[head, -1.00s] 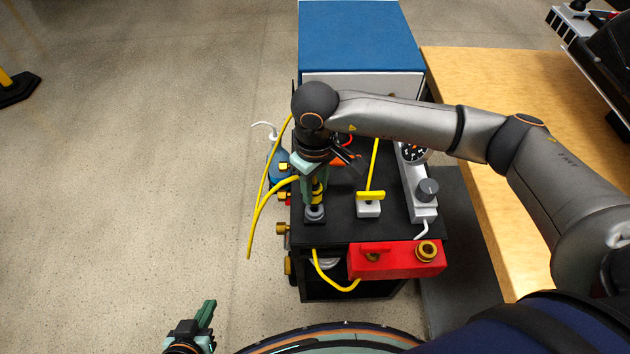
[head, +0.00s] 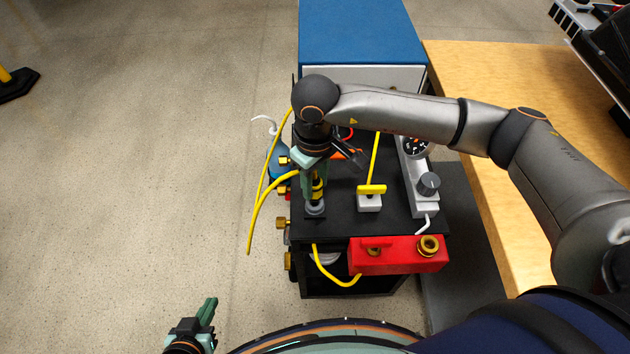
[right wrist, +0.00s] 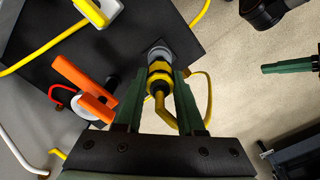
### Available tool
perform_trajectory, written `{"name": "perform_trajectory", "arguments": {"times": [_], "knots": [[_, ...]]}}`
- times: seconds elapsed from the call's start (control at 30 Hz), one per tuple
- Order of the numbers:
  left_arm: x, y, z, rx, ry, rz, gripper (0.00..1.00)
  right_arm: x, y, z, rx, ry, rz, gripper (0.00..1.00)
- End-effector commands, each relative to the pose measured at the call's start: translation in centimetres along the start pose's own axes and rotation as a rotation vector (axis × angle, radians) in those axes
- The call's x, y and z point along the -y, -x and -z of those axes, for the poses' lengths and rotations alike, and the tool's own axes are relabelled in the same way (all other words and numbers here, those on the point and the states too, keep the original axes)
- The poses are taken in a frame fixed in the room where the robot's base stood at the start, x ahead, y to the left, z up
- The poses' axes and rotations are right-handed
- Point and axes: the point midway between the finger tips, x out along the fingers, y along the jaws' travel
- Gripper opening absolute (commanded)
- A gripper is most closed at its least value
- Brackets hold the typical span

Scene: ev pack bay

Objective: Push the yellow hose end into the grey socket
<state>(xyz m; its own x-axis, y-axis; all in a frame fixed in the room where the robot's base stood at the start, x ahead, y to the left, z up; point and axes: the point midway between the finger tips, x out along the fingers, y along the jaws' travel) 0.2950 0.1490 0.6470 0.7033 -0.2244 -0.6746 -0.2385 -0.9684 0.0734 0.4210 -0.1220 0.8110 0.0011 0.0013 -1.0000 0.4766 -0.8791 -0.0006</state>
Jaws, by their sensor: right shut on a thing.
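The yellow hose end (head: 317,188) stands upright over the grey socket (head: 315,209) at the left front of the cart's black top. In the right wrist view the yellow hose end (right wrist: 160,77) lines up with the grey socket (right wrist: 158,52) and appears to meet it; how deep it sits I cannot tell. My right gripper (head: 314,182) is shut on the hose end, its green fingers on either side in the right wrist view (right wrist: 160,85). The yellow hose (head: 262,200) loops out to the left. My left gripper (head: 208,310) is low at the front, away from the cart; its jaw gap is unclear.
A white block with a yellow T-handle (head: 370,198) stands right of the socket. A grey gauge unit (head: 420,190) is further right. A red box with brass fittings (head: 398,256) is at the front. A blue-topped case (head: 352,45) stands behind, a wooden table (head: 470,110) right.

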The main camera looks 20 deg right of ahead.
Motion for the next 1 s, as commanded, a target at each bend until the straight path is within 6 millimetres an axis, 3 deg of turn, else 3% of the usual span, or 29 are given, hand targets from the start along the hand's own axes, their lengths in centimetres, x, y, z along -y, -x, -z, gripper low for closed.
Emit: {"name": "perform_trajectory", "arguments": {"times": [1.0], "knots": [[0.16, -0.80, -0.62, -0.008, 0.000, 0.001, 0.00, -0.04, -0.78, 0.05, -0.002, -0.001, -0.002, 0.00]]}}
